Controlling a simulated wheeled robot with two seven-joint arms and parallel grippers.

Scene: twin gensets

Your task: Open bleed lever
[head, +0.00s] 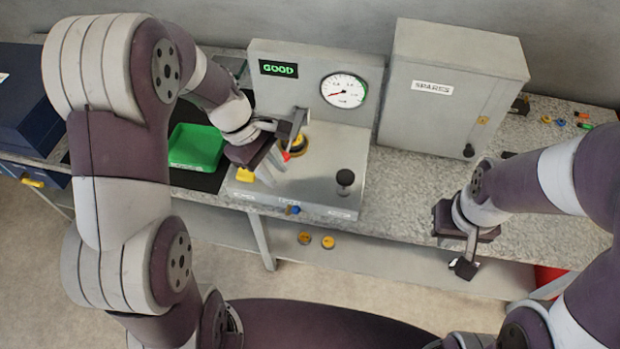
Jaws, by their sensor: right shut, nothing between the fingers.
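A grey test bench unit (315,180) carries a round gauge (344,90) and a green "GOOD" display (278,69). My right gripper (465,268) is shut and empty, in front of the counter at the right.
A black knob (345,177) stands on the unit's right side. A grey "SPARES" cabinet (450,88) is behind right, a green tray (196,147) left. Two yellow round parts (305,238) lie on the lower shelf. The counter (400,185) right of the unit is clear.

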